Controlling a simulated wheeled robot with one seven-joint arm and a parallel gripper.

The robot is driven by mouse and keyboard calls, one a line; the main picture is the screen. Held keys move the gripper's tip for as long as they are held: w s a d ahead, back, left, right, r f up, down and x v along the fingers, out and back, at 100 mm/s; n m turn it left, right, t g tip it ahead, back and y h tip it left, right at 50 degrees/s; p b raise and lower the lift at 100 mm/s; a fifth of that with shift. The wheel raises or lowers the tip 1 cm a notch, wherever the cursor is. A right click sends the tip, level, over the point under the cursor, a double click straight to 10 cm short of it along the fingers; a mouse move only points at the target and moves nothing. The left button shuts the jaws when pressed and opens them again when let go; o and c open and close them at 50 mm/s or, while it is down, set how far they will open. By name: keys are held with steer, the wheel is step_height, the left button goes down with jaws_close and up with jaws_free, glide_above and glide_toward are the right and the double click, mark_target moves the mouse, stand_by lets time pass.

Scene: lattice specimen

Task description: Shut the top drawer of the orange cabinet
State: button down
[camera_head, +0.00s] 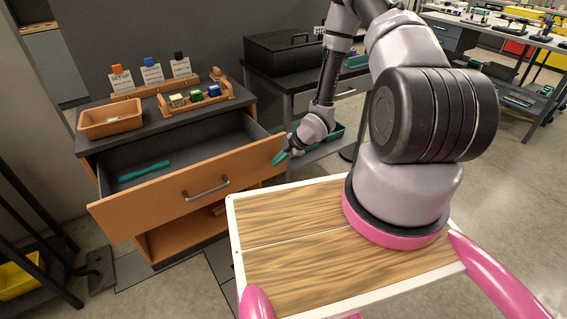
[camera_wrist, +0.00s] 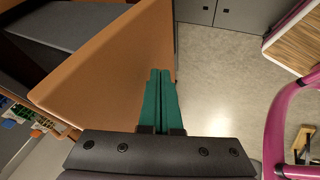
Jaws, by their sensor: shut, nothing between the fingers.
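The orange cabinet (camera_head: 168,237) stands at the left in the head view. Its top drawer (camera_head: 182,193) is pulled well out, with a grey handle (camera_head: 206,189) on its orange front. A teal bar-like object (camera_head: 145,171) lies inside the drawer. My gripper (camera_head: 280,158) is shut and empty at the right end of the drawer front. In the wrist view, the teal fingers (camera_wrist: 160,72) are together and overlap the right edge of the orange drawer front (camera_wrist: 110,65) in the picture. I cannot tell whether they touch it.
On the cabinet top are an orange tray (camera_head: 109,120), a rack with several small blocks (camera_head: 195,97) and a stand with labelled cards (camera_head: 152,73). Below the top drawer is an open compartment. A dark bench with a black case (camera_head: 297,52) stands behind.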

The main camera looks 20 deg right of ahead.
steer(key=shift+w, duration=0.2)
steer(key=shift+w+a, duration=0.1)
